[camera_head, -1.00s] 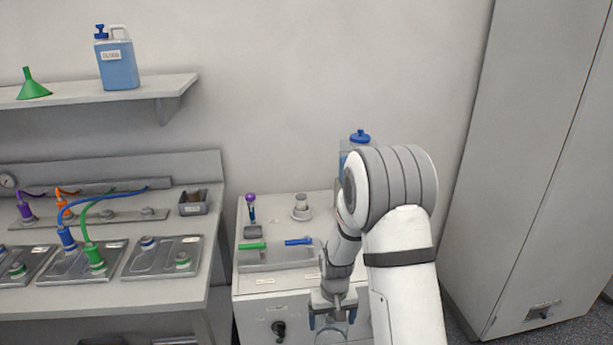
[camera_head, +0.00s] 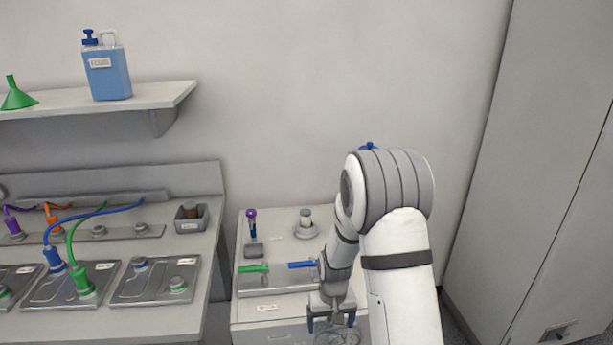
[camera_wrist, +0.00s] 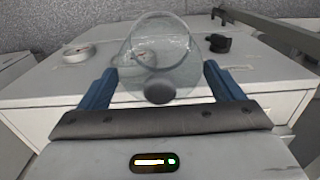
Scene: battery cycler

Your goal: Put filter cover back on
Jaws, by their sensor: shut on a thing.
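My gripper (camera_head: 332,318) points down at the front edge of the white cabinet (camera_head: 262,310). In the wrist view its two blue fingers (camera_wrist: 157,88) are closed on the sides of a clear, rounded filter cover (camera_wrist: 160,32). The cover also shows faintly between the fingers in the head view (camera_head: 345,337). A dark round spot shows at the cover's near end, and a pale round part is seen through its wall. I cannot tell whether the cover touches anything beyond my fingers. A grey round fitting (camera_wrist: 78,52) and a black knob (camera_wrist: 220,43) lie beyond it.
A grey round socket with a cylinder (camera_head: 305,223), a green handle (camera_head: 253,268) and a blue handle (camera_head: 302,264) are on the cabinet top. The left bench (camera_head: 170,325) carries trays and hoses. A tall cabinet (camera_head: 530,170) stands at right. A dark bar (camera_wrist: 270,30) crosses the wrist view's upper right.

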